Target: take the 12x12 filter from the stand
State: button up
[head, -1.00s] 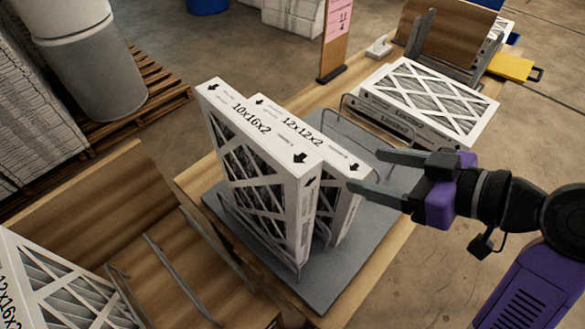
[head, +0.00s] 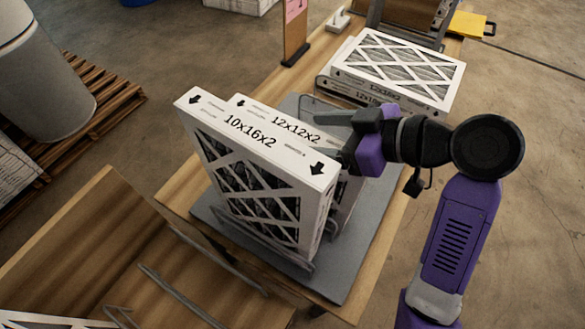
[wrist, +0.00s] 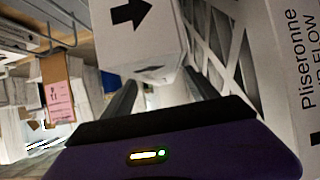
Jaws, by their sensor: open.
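The 12x12 filter (head: 290,125), a white-framed box labelled 12x12x2, stands on edge in a wire stand on a grey mat (head: 350,270), behind the taller 10x16x2 filter (head: 250,135). My gripper (head: 335,138) is open at the right end of the 12x12 filter. One finger shows along the filter's far side; the other is mostly hidden by the 10x16x2 filter. In the wrist view a white box end with a black arrow (wrist: 140,35) sits between the two fingers (wrist: 162,92). I cannot tell whether the fingers touch it.
The 10x16x2 filter stands close beside the 12x12 one. Flat stacked filters (head: 395,70) lie farther back on the table. A wooden rack (head: 130,250) is at front left. A pink sign (head: 295,30) stands at the back edge. Floor is clear at right.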

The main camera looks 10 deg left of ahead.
aim_at(305, 134)
jog(key=p+x, duration=0.1)
jog(key=x, duration=0.2)
jog(key=shift+a, duration=0.4)
jog(key=shift+w+a+f, duration=0.25)
jog(key=shift+a+f, duration=0.1)
jog(key=shift+a, duration=0.1)
grip_shut()
